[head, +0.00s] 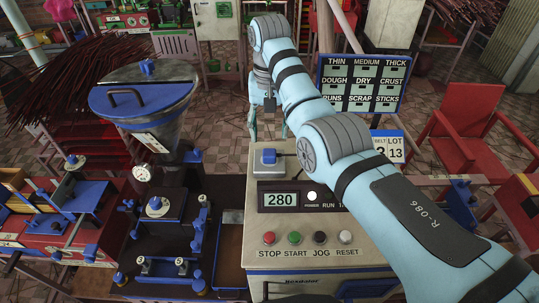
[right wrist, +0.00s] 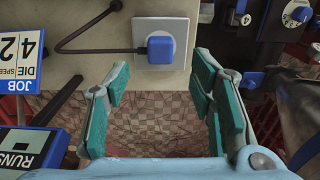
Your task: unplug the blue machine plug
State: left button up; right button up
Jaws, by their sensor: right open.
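The blue plug (head: 269,156) sits in a pale square socket plate (head: 258,166) on top of the control console, with a dark cord leaving its right side. My right gripper (head: 268,132) is open and empty, just beyond the plug in the head view. In the right wrist view its green-padded fingers (right wrist: 157,100) are spread wide, with the plug ahead between their lines and not touched. My left gripper is not in view.
The console front has a 280 display (head: 282,199) and several buttons (head: 308,238). A blue-lidded hopper machine (head: 140,95) stands left. A red chair (head: 465,130) is farther right.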

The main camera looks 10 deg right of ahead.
aim_at(270, 152)
jog(key=f, duration=0.2)
jog(key=w+f, duration=0.1)
jog(key=f, duration=0.1)
jog(key=shift+w+a+f, duration=0.1)
jog(key=f, duration=0.3)
jog(key=shift+s+d, duration=0.2)
jog(key=shift+s, duration=0.15)
jog(key=shift+f, duration=0.55)
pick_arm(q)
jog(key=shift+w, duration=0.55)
pick_arm(e)
jog(key=shift+w+a+f, duration=0.1)
jog(key=shift+w+f, duration=0.05)
jog(key=shift+c, duration=0.2)
grip_shut()
jog(key=shift+r, duration=0.2)
